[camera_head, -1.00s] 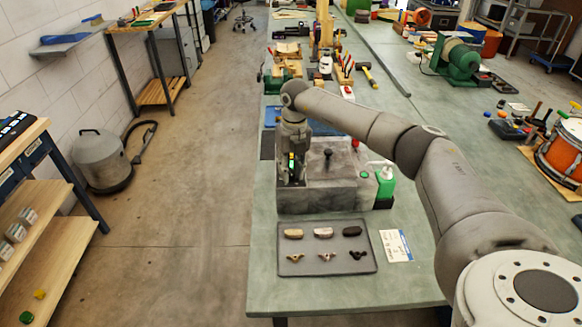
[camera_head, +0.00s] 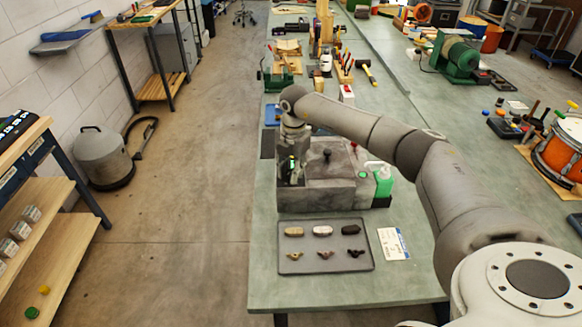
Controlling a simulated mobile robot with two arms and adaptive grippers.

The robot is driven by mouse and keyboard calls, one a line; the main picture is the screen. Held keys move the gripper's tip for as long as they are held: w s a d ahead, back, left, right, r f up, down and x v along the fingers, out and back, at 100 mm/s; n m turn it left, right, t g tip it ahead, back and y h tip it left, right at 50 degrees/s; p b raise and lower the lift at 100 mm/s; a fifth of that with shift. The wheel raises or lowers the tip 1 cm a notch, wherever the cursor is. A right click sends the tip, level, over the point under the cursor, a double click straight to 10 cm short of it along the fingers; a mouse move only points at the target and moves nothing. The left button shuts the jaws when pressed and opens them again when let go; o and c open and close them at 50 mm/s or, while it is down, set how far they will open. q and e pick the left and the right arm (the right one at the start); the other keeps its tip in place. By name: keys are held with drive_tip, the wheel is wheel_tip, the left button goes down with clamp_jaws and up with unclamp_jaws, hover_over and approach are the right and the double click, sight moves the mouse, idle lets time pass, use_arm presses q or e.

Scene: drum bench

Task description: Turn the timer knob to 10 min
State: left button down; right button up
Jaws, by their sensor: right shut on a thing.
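The grey machine box (camera_head: 335,197) stands on the green bench, with a black knobbed lever (camera_head: 327,155) on top and a green button (camera_head: 362,174) at its right. My right gripper (camera_head: 291,178) points down at the left part of the box. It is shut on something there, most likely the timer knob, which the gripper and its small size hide. A small bright green patch shows between the gripper parts. I cannot read a dial scale or the knob's angle. My left gripper is not in view.
A grey tray (camera_head: 325,267) with several small parts lies in front of the box, beside a white card (camera_head: 393,243). A green bottle (camera_head: 383,182) stands close at the box's right. Tools crowd the far bench. The bench's front edge is clear.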

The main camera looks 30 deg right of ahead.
drive_tip(key=m+p, duration=0.1)
drive_tip(key=m, duration=0.3)
drive_tip(key=shift+r, duration=0.15)
drive_tip(key=shift+w+m+p, duration=0.1)
drive_tip(key=shift+m+p, duration=0.4)
drive_tip(key=shift+m, duration=1.4)
drive_tip(key=o, duration=1.1)
drive_tip(key=shift+c, duration=0.2)
wheel_tip(320, 180, up, 12)
drive_tip(key=shift+s+a, duration=0.15)
drive_tip(key=shift+s, duration=0.2)
drive_tip(key=shift+f, duration=0.2)
